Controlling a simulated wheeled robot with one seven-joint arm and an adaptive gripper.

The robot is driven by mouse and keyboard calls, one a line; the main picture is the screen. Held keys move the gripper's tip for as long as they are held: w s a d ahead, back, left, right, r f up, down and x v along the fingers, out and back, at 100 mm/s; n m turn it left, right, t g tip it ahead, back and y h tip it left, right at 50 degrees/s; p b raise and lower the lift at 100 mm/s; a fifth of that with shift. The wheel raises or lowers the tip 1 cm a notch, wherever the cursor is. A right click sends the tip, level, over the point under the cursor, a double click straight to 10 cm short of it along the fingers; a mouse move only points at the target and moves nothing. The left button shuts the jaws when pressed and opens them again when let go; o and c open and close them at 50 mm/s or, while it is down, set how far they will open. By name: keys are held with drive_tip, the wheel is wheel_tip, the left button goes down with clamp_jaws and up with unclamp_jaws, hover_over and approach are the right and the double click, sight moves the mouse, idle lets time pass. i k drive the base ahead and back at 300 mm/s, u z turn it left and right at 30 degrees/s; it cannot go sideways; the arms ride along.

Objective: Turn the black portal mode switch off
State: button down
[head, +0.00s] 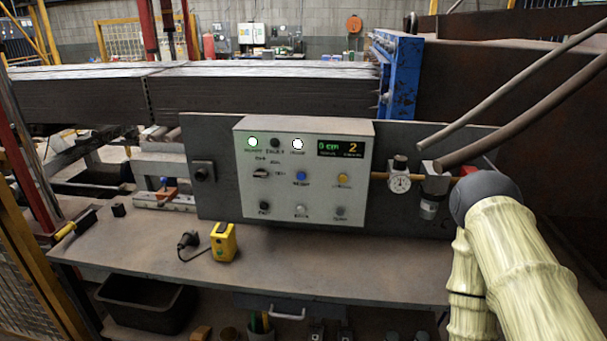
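A light grey control panel (303,190) stands upright at the back of the workbench. A small selector switch (260,173) sits at its middle left, with a dark handle lying roughly level. A black knob (264,207) is at its lower left. A separate dark box with a black round knob (201,174) is on the backboard left of the panel. The labels are too small to read, so I cannot tell which is the portal mode switch. My arm shows at the right in a pale sleeve, apart from the panel; my gripper is not in view.
A pressure gauge (399,182) and filter (430,206) stick out between panel and arm. The panel has a lit green lamp (252,142), blue button (301,176) and yellow button (343,180). A yellow device (223,242) stands on the workbench (330,262), whose front right is clear.

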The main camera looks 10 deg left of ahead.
sight(261, 173)
drive_tip(key=z, duration=1.45)
drive_tip(key=k, duration=1.2)
drive_tip(key=u, duration=1.4)
drive_tip(key=i, duration=0.5)
drive_tip(key=u, duration=0.05)
